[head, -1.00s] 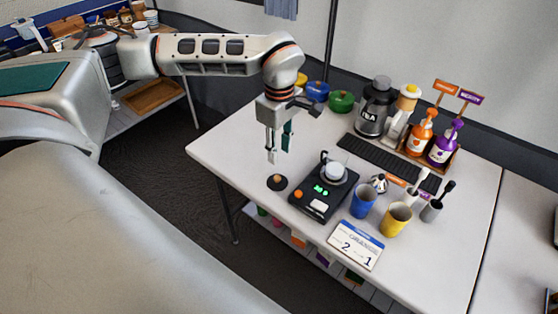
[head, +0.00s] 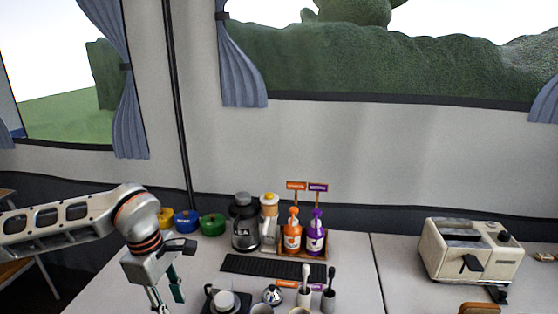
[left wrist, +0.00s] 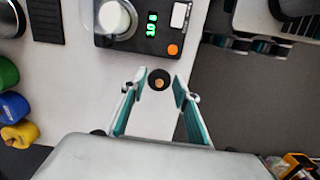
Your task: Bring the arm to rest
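My left arm comes in from the left in the head view, and its gripper (head: 166,296) hangs over the left part of the white table (head: 205,262). In the left wrist view the two teal-padded fingers (left wrist: 159,88) are apart with nothing held between them. A round black piece with a light-brown top (left wrist: 159,79) shows between and beyond the fingertips; I cannot tell how far below them it is. My right gripper is in neither view.
A black scale (left wrist: 140,30) with a white cup (left wrist: 114,18) stands beyond the fingers. Behind are a grinder (head: 245,225), orange (head: 292,238) and purple (head: 315,238) bottles, and coloured pots (head: 186,221). A toaster (head: 470,250) stands at right. The floor (left wrist: 235,100) lies beside the table.

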